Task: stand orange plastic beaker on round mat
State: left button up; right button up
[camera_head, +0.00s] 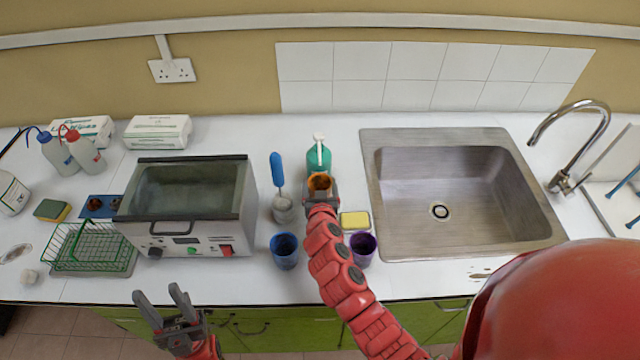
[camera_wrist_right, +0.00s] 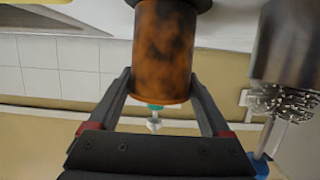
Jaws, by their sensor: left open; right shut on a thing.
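The orange plastic beaker (camera_head: 320,181) is mottled with dark patches and stands near the middle of the counter, in front of the green pump bottle. My right gripper (camera_head: 321,196) is shut on it. The right wrist view, which is upside down, shows the beaker (camera_wrist_right: 163,50) between the two fingers. A dark, rounded edge (camera_wrist_right: 200,4), possibly the round mat, shows at the beaker's base; I cannot tell if they touch. The mat is not clear in the head view. My left gripper (camera_head: 166,308) is open and empty in front of the counter's edge.
A metal cup with a blue-handled brush (camera_head: 283,208) stands close left of the beaker. A blue cup (camera_head: 285,251), purple cup (camera_head: 362,248) and yellow sponge (camera_head: 355,220) flank my right arm. The water bath (camera_head: 190,205) is left, the sink (camera_head: 455,190) right.

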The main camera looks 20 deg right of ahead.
jog(key=shift+f, duration=0.15)
jog(key=o, duration=1)
jog(key=shift+b, duration=0.3)
jog(key=shift+o, duration=1.4)
